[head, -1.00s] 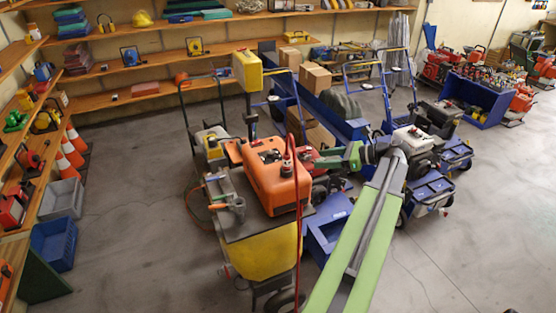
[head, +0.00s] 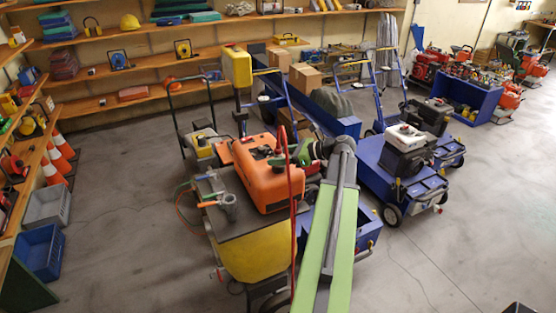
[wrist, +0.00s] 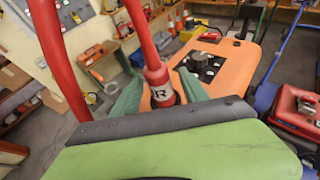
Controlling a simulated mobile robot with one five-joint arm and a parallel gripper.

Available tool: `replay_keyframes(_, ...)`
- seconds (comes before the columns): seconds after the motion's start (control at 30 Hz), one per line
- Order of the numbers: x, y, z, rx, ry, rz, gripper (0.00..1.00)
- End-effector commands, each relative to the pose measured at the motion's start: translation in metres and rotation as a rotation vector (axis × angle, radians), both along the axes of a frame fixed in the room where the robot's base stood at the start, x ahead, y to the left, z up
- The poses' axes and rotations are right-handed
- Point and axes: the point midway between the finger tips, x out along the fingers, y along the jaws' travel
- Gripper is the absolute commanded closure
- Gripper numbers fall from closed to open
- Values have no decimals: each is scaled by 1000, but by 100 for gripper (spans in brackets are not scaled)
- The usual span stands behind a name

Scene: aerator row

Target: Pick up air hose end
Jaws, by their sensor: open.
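The air hose end is a red fitting with a white label marked R and a dark tip (wrist: 158,82). In the wrist view it hangs from a red hose between the two green fingers of my gripper (wrist: 158,98). The fingers are open, and I cannot tell whether either touches it. In the head view the red hose (head: 293,215) hangs in front of an orange-topped machine (head: 262,185). My gripper (head: 303,152) is just right of the hose there, and partly hidden by my arm and the hose.
The machine has a yellow lower body (head: 256,250) and a dark side shelf with tools. A blue cart (head: 388,172) with an engine stands to the right. Orange cones (head: 56,160) and bins line the left shelves. Floor is clear at front left and right.

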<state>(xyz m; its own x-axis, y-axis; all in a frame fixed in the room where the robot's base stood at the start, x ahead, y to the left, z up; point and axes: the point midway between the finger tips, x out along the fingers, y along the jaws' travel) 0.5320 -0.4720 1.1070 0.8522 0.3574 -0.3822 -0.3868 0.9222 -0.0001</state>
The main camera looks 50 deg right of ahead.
Motion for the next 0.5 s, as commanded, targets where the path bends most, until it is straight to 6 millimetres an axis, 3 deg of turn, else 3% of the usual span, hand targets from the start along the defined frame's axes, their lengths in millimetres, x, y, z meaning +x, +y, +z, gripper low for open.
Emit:
replay_keyframes(0.17,25,10,-14,0,0,1,48)
replay_keyframes(0.37,27,11,-12,0,0,0,48)
replay_keyframes(0.5,27,11,-12,0,0,0,65)
